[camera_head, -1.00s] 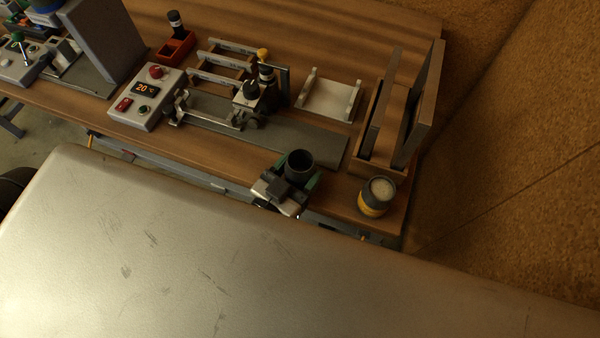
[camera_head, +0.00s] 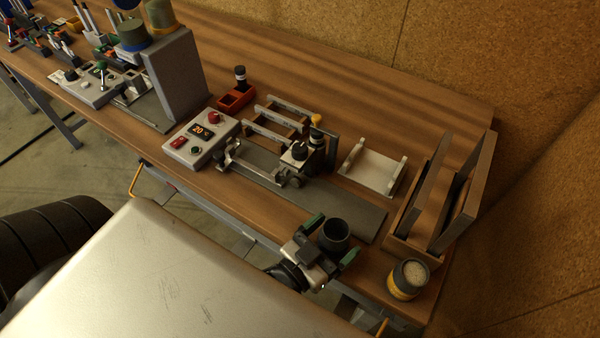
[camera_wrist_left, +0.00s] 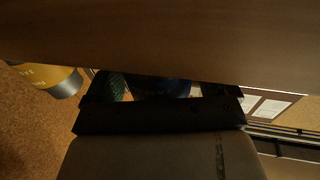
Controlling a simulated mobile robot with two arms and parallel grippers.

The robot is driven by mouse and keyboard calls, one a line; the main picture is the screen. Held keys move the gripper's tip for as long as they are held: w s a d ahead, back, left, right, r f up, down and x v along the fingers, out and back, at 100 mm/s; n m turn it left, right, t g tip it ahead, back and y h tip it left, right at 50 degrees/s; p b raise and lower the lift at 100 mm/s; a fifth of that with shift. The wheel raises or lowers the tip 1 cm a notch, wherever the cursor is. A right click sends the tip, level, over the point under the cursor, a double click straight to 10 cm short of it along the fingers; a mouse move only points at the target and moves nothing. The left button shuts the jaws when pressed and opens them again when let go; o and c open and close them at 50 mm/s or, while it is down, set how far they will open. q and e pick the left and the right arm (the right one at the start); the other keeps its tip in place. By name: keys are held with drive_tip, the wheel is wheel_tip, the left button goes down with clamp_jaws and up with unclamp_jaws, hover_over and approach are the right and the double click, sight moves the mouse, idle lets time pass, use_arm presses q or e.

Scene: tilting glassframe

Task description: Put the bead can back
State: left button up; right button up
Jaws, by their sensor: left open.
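My left gripper (camera_head: 331,241) is open at the front edge of the bench, with its green-tipped fingers on either side of a dark, open-topped cup (camera_head: 335,235). The cup stands upright and its inside looks dark; gaps show beside it. A can with a yellow band and pale grainy contents (camera_head: 408,279), which looks like the bead can, stands upright to the right near the bench corner. The yellow can also shows at the left of the left wrist view (camera_wrist_left: 48,78). My right gripper is not in view.
Behind the gripper lies a grey rail (camera_head: 345,215) with a clamp fixture. A white cradle (camera_head: 372,170) and a wooden rack with upright frames (camera_head: 413,247) stand at the back right. A control box (camera_head: 201,138) reading 20 is further left. A cork wall bounds the right.

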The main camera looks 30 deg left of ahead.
use_arm(q)
drive_tip(key=b+v, duration=0.1)
drive_tip(key=v, duration=1.1)
drive_tip(key=shift+b, duration=0.4)
drive_tip(key=shift+w+d, duration=0.1)
